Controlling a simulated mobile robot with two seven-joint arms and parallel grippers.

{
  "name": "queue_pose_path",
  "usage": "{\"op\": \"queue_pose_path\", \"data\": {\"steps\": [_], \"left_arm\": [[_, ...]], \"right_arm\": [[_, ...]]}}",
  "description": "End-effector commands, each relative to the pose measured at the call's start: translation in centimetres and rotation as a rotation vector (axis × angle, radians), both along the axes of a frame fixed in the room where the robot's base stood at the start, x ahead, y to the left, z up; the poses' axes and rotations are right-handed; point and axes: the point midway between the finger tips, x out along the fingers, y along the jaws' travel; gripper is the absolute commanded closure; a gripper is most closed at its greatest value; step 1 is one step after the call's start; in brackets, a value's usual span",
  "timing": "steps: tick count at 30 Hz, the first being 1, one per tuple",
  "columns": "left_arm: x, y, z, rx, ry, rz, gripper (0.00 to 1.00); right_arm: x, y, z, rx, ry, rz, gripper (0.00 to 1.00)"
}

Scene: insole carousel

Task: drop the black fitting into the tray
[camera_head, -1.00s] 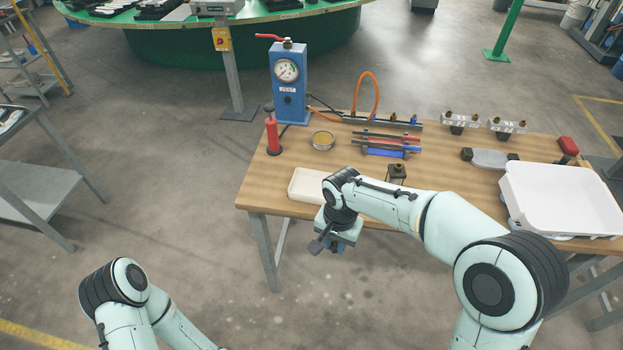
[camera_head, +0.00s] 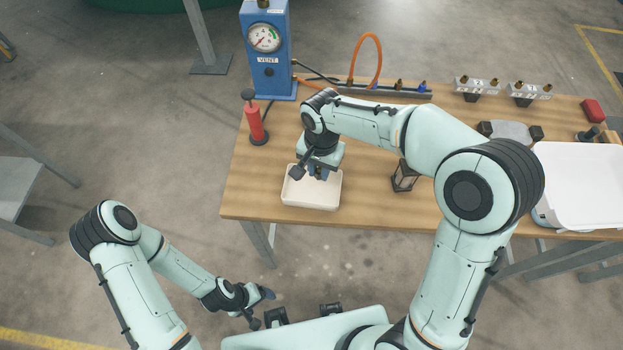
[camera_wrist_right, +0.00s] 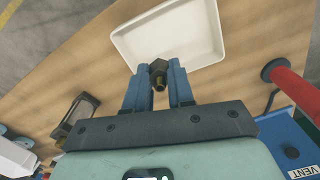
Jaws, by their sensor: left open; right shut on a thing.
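The cream tray (camera_head: 296,199) lies at the table's front left; it also shows in the wrist view (camera_wrist_right: 190,50). My right gripper (camera_head: 318,172) is pointed down over the tray's back part. In the wrist view its blue fingers (camera_wrist_right: 157,84) are shut on the black fitting (camera_wrist_right: 158,68), which has a brass threaded end. The fitting overlaps the tray's near edge in that view; its height above the tray floor is hard to tell. My left gripper (camera_head: 264,294) is open and empty, low in front of the table.
A red hand pump (camera_head: 256,124) and a blue gauge box (camera_head: 266,55) stand left of and behind the tray. A dark-framed block (camera_head: 404,177) stands to its right. A large white bin (camera_head: 580,185) is at the table's right end. Bare wood lies around the tray.

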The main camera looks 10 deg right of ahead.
Motion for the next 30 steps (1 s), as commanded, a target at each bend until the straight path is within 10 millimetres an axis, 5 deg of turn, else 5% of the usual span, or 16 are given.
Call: {"op": "queue_pose_path", "data": {"steps": [13,24,25,27,30], "left_arm": [[-2.3,0.0,-3.4,0.000,0.026,0.000,0.22],[-2.4,0.0,-3.7,0.000,0.027,0.000,0.22],[-2.4,0.0,-3.7,0.000,0.027,0.000,0.22],[-2.4,0.0,-3.7,0.000,0.027,0.000,0.22],[-2.4,0.0,-3.7,0.000,0.027,0.000,0.22]], "right_arm": [[-0.1,0.0,-5.1,-0.001,0.003,0.000,1.00],[0.0,0.0,-5.5,0.000,-0.001,0.000,1.00],[0.0,0.0,-5.5,0.000,-0.001,0.000,0.67],[0.0,0.0,-5.5,0.000,-0.001,0.000,0.47],[0.0,0.0,-5.5,-0.001,-0.001,0.000,0.47]]}}
